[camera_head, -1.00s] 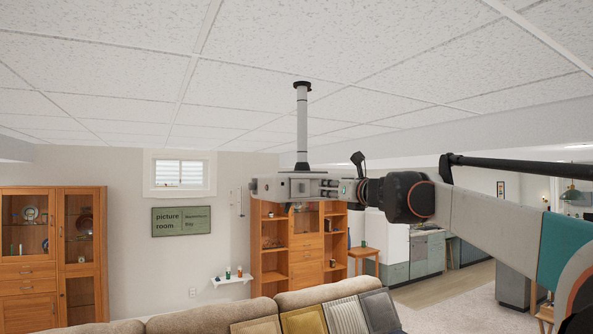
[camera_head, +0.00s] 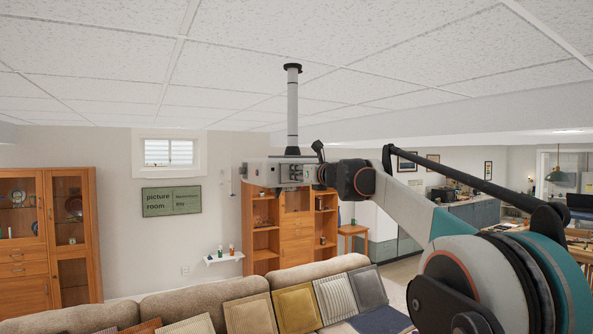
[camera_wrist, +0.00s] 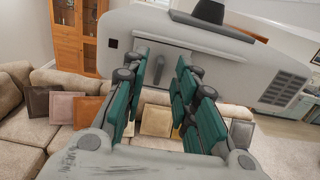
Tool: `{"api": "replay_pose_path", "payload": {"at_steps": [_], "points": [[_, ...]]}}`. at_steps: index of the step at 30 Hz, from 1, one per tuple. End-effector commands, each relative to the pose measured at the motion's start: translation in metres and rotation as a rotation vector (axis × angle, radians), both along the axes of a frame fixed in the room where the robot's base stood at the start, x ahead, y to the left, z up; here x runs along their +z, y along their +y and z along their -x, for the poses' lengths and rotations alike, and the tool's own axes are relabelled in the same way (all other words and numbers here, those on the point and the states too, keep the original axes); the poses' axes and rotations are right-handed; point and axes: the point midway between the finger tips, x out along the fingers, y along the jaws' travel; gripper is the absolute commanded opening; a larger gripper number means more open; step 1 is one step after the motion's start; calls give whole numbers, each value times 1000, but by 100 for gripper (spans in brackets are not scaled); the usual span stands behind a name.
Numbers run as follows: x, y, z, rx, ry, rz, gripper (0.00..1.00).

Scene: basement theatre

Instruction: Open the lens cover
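A light grey projector (camera_head: 255,171) hangs from the ceiling on a white pole. In the wrist view the projector (camera_wrist: 262,72) fills the upper part. Its front carries a recessed panel, which looks like the lens cover (camera_wrist: 172,58), with a small dark upright handle or slot (camera_wrist: 158,68) on it. No lens shows. I cannot tell whether the fingertips touch the projector. In the head view my gripper (camera_head: 290,174) is close against the projector, and small details are hidden.
A beige sofa (camera_head: 240,288) with several cushions stands below the projector. Wooden cabinets (camera_head: 70,230) and a shelf unit (camera_head: 297,230) line the back wall. The ceiling is close above. Open air surrounds the projector's sides.

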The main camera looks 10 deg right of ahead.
Motion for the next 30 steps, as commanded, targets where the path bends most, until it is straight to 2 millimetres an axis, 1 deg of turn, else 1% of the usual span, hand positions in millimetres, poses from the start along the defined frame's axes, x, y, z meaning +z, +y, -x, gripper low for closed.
{"api": "replay_pose_path", "payload": {"at_steps": [1,6,17,18,20,21,27,29,30], "points": [[1,2,-5,1,0,0,27],[0,5,-15,0,0,0,27],[0,6,-18,0,0,0,27],[0,6,-18,0,0,0,18],[0,6,-18,0,0,0,4],[0,6,-18,0,0,0,0],[0,5,-18,0,0,0,0],[0,1,-20,-1,0,0,0],[1,-5,-22,-3,0,0,0]]}}
